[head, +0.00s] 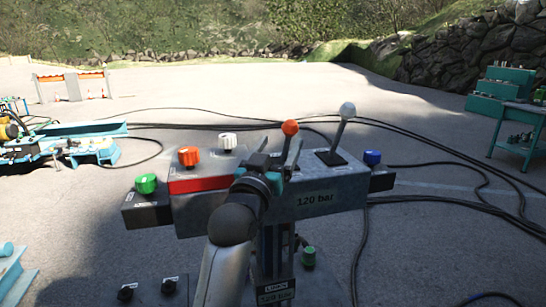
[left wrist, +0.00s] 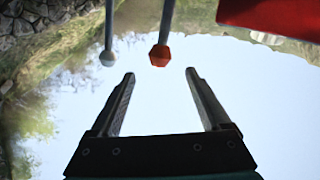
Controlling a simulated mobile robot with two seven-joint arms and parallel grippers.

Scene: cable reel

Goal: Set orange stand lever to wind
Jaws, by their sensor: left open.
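The orange-knobbed lever (head: 290,128) stands up from the grey control stand (head: 335,187), left of a white-knobbed lever (head: 347,110). My left gripper (head: 277,158) is at the stand, just in front of the orange lever, and hides its lower part in the head view. In the left wrist view the open left gripper (left wrist: 158,82) has its two fingers apart with nothing between them. The orange knob (left wrist: 159,56) shows just beyond the fingertips, roughly centred in the gap. The white knob (left wrist: 107,58) is to its left. My right gripper is not in view.
The stand also carries an orange knob (head: 189,156), a white knob (head: 227,142), a green knob (head: 147,184) and a blue knob (head: 372,158). Black cables (head: 440,150) lie on the ground. A teal bench (head: 520,110) is at the right.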

